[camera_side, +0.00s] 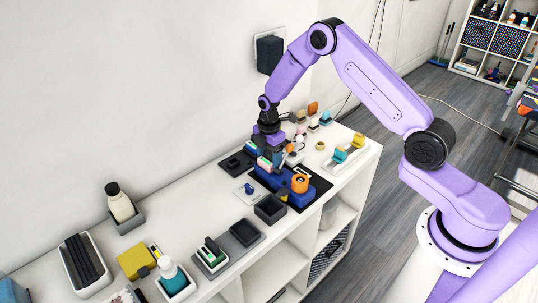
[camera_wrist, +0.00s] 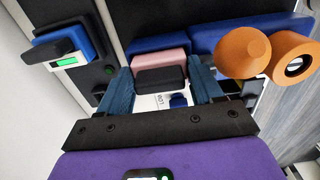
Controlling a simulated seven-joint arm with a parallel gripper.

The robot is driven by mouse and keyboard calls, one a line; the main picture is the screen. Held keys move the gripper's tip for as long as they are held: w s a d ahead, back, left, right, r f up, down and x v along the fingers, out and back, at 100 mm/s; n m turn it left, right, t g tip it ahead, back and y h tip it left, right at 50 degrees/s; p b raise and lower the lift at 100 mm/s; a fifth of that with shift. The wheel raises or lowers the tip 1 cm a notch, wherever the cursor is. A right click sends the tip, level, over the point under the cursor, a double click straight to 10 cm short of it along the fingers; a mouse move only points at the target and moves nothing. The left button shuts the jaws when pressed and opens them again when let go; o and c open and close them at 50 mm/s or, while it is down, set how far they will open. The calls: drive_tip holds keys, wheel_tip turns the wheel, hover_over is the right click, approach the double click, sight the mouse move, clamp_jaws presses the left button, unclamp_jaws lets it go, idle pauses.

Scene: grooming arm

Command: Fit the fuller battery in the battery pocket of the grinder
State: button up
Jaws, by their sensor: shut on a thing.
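My gripper (camera_side: 268,158) is shut on a pink battery with a dark end block; in the wrist view the pink battery (camera_wrist: 158,63) sits between the two blue fingers (camera_wrist: 162,88). The blue grinder (camera_side: 273,185) lies on a black mat and has an orange round part (camera_side: 300,183). In the wrist view its blue body (camera_wrist: 225,32) lies just beyond the battery. The battery is over or at the grinder's left end; I cannot tell whether it touches. The pocket is hidden. A blue battery (camera_wrist: 72,48) with a green-lit white label sits on a black unit at left.
The black unit (camera_side: 232,166) stands against the wall side. A dark open box (camera_side: 270,208) stands in front of the grinder. A white tray (camera_side: 347,165) with coloured pieces is at right. Several bottles and holders occupy the near left of the white top.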

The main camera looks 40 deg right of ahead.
sight(269, 153)
drive_tip(key=o, duration=1.2)
drive_tip(key=shift+c, duration=0.2)
drive_tip(key=shift+o, duration=0.3)
drive_tip(key=shift+s+f, duration=0.1)
drive_tip(key=shift+s, duration=0.1)
wheel_tip(269, 153, up, 18)
drive_tip(key=shift+w, duration=0.25)
drive_tip(key=shift+f, duration=0.1)
